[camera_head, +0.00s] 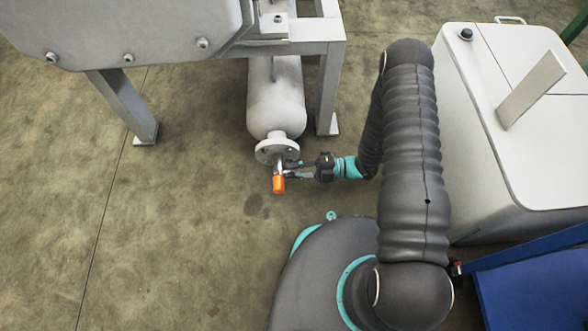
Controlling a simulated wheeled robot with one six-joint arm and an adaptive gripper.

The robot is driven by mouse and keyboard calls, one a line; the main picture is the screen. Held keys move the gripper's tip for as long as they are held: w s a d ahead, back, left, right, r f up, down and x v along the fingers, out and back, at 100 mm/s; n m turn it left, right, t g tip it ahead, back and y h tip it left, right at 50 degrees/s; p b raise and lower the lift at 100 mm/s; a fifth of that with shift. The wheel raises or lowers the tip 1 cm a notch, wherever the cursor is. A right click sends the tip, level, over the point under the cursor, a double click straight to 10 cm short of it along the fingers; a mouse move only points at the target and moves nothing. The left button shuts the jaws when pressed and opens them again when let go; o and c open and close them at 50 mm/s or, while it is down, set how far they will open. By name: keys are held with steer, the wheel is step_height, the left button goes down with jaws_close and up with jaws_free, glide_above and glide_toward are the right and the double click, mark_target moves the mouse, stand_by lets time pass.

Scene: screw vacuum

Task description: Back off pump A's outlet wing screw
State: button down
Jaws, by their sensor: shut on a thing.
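Under the machine frame, a light grey cylindrical vessel (276,100) ends in a round flange (277,148). A small metal fitting with an orange end (278,185) sticks out from the flange toward the viewer. My gripper (288,171) comes in from the right and is shut at this fitting, just behind the orange end. The wing screw itself is too small, or hidden by the fingers, to make out. No label for pump A can be read.
A grey steel frame (330,80) with legs stands around the vessel. A white cabinet (480,130) is close on the right of my arm, with a blue structure (530,285) at the lower right. The floor (170,220) to the left is clear.

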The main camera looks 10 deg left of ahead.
steer(key=n+b, duration=0.1)
steer(key=n, duration=0.4)
steer(key=shift+n, duration=0.4)
steer(key=n+b, duration=0.1)
steer(key=n, duration=0.5)
steer(key=shift+r, duration=0.15)
steer(key=n+b, duration=0.1)
steer(key=n, duration=0.5)
steer(key=shift+s+r+n+b, duration=0.1)
steer(key=shift+n+b, duration=0.2)
steer(key=shift+b, duration=0.05)
steer(key=n, duration=0.6)
steer(key=shift+s, duration=0.15)
steer(key=shift+n, duration=0.3)
steer(key=c, duration=1.1)
jaws_free()
steer(key=shift+c, duration=0.2)
